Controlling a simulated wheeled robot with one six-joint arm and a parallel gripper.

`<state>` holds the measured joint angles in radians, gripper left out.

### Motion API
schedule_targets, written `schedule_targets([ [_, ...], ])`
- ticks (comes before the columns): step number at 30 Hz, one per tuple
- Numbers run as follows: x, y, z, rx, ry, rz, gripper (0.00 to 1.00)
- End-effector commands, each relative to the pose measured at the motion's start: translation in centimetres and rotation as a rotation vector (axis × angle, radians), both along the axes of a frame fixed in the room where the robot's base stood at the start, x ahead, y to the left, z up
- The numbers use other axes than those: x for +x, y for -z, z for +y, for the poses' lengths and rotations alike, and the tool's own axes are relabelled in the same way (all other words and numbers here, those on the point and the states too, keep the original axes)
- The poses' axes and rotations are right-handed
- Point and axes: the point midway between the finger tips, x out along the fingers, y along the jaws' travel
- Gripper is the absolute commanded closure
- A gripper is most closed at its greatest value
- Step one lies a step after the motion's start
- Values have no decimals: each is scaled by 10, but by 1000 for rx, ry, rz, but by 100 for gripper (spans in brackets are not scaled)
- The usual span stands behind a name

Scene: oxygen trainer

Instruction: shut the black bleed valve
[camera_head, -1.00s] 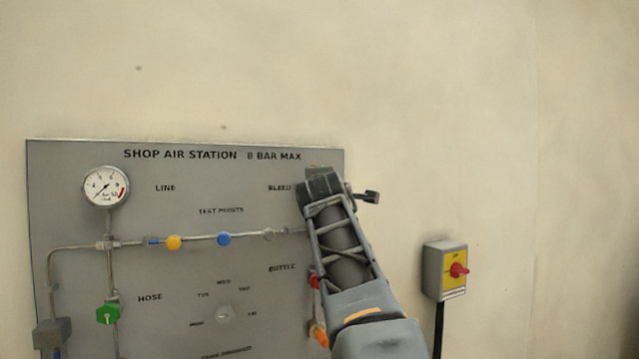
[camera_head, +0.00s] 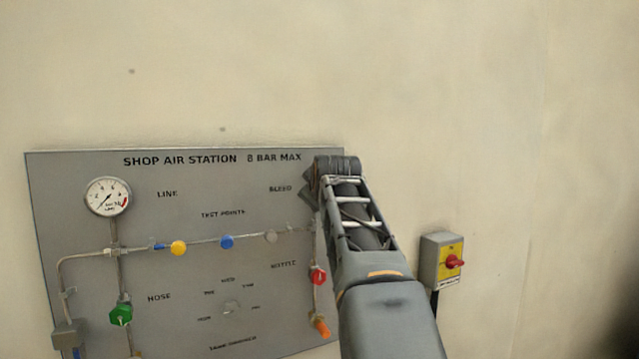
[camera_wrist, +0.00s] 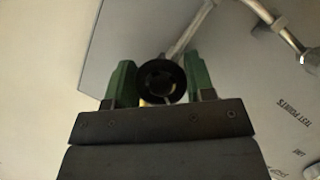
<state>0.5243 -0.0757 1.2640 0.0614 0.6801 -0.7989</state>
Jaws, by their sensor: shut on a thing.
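The black bleed valve (camera_wrist: 160,66) shows in the wrist view as a round black knob with a hollow centre. My gripper (camera_wrist: 160,80) has its two green fingers on either side of the knob and is shut on it. In the head view the valve and my fingers are hidden behind my wrist and forearm, to the right of the BLEED label. I cannot tell from these frames how far the valve is turned.
The grey panel (camera_head: 100,180) carries a gauge (camera_head: 108,196), a green valve (camera_head: 121,314), a red valve (camera_head: 318,276) and an orange fitting (camera_head: 320,327). Right of my arm, a switch box (camera_head: 440,262) with a red knob is on the wall. Pipes run near my gripper.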

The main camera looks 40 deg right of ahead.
Motion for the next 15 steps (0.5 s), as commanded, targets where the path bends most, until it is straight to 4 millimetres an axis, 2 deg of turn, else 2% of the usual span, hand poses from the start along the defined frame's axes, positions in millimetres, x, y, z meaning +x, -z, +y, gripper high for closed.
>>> schedule_targets([
  [15,0,2,1,480,2,-106,74],
])
